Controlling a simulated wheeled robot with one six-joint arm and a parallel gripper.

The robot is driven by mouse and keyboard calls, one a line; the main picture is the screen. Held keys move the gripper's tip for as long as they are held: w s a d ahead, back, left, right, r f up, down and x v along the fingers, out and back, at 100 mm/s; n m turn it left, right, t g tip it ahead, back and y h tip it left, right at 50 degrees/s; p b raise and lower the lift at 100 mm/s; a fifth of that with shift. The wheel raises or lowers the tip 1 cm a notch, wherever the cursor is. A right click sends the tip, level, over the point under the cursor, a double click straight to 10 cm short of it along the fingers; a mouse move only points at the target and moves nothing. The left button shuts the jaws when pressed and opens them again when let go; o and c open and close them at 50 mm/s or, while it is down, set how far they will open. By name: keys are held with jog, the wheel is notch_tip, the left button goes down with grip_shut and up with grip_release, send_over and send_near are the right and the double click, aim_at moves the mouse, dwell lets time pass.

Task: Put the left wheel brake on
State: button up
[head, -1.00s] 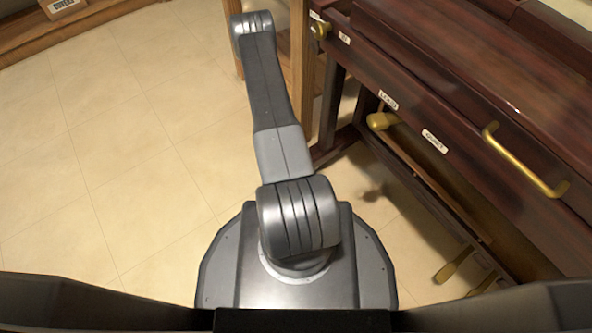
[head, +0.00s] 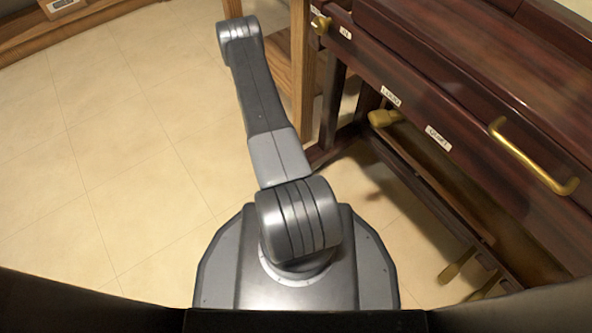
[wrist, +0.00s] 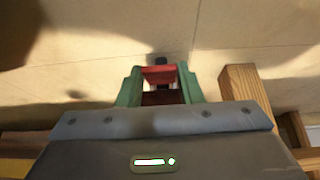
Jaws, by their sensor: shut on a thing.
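In the wrist view, my gripper (wrist: 161,80) has green fingers on either side of a small red piece (wrist: 159,73), and it is shut on this piece. The red piece may be the wheel brake lever, but I cannot make out its full shape. A small black part shows just beyond it against the tiled floor. A dark part sits below the red piece between the fingers. In the head view, my gripper is hidden beyond the far end of my arm. No wheel shows clearly in either view.
The dark red piano (head: 440,110) stands on the right, with a brass handle (head: 535,158), a brass knob (head: 320,24) and pedals (head: 457,268) low down. A wooden post (head: 301,70) is close to my arm, and a wooden post (wrist: 245,85) shows in the wrist view. The tiled floor at left is clear.

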jog(key=shift+s+a+f+t+h+b, duration=0.1)
jog(key=shift+a+f+t+h+b, duration=0.05)
jog(key=shift+f+t+h+b, duration=0.3)
jog(key=shift+s+a+f+t+h+b, duration=0.1)
jog(key=shift+f+t+h+b, duration=0.2)
jog(key=shift+h, duration=0.25)
jog(key=shift+f+t+h, duration=0.3)
jog(key=shift+t+h, duration=0.2)
jog(key=shift+h, duration=0.2)
jog(key=shift+f+t+h, duration=0.3)
jog(key=shift+t+h, duration=0.15)
jog(key=shift+h, duration=0.25)
jog(key=o, duration=1)
jog(key=shift+a, duration=0.1)
jog(key=p+v, duration=0.4)
jog(key=v, duration=0.9)
jog(key=shift+s+a+r, duration=0.2)
jog(key=shift+a, duration=0.05)
